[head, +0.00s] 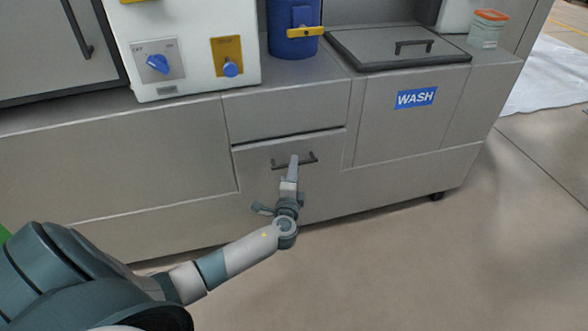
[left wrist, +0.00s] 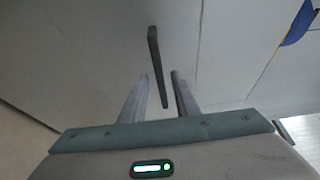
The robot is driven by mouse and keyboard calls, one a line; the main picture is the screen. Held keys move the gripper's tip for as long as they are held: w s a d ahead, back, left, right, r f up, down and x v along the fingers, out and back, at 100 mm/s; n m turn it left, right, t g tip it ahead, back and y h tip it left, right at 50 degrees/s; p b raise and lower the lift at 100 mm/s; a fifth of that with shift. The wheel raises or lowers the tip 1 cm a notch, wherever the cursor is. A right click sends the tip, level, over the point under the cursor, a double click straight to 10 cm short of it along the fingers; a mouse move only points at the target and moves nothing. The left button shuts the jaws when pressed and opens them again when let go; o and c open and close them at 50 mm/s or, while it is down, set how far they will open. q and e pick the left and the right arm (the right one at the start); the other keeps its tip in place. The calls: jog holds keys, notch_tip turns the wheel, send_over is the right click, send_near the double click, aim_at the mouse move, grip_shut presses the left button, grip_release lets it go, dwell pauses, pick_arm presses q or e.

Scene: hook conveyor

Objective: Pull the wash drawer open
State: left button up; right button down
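The wash drawer (head: 262,160) is a grey front panel low in the cabinet, with a dark gap along its top edge. Its dark bar handle (head: 308,160) is partly hidden behind my left gripper (head: 294,160). In the left wrist view, the handle (left wrist: 154,50) runs lengthwise, its near end between the two fingertips of my left gripper (left wrist: 158,76). The fingers are apart, with clear space on both sides of the bar. I cannot tell how deep the bar sits between them. My right gripper is not in view.
A blue WASH label (head: 416,97) marks the panel to the right, below a lidded hatch (head: 398,48). A blue container (head: 293,30) and a white control box (head: 190,50) stand on the counter. The floor (head: 400,265) before the cabinet is clear.

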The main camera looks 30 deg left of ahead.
pick_arm(q)
jog(key=shift+w, duration=0.1)
jog(key=shift+c, duration=0.3)
grip_shut()
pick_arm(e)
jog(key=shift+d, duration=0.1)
